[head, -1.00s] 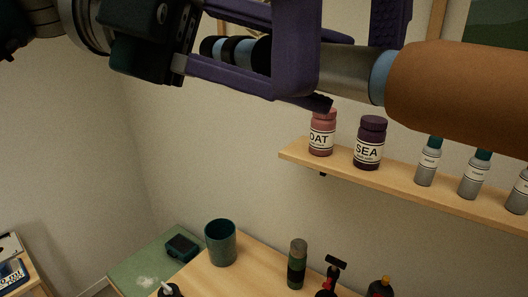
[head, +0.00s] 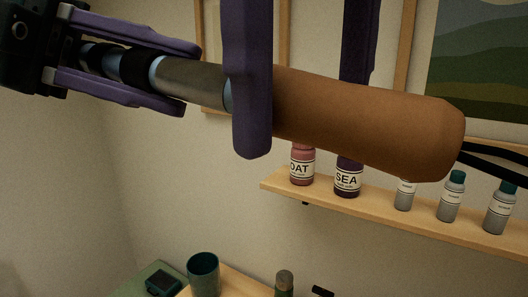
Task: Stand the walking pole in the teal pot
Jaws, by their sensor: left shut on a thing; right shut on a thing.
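The walking pole lies almost level across the top of the head view, its thick brown handle (head: 370,120) at the right and its grey shaft (head: 190,80) with black and blue bands running left. My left gripper (head: 186,79) is shut on the shaft at the upper left. My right gripper (head: 305,108) comes down from above and is shut on the pole near where the handle meets the shaft; its far finger passes behind the handle. The teal pot (head: 203,277) stands upright at the bottom, well below the pole, its base cut off by the frame. The pole's other end is hidden.
A wooden wall shelf (head: 400,217) at the right holds a pink jar (head: 302,167), a dark jar (head: 348,180) and several grey bottles. A green-topped surface with a dark box (head: 163,283) is left of the pot. A green-banded cylinder (head: 284,284) stands right of it.

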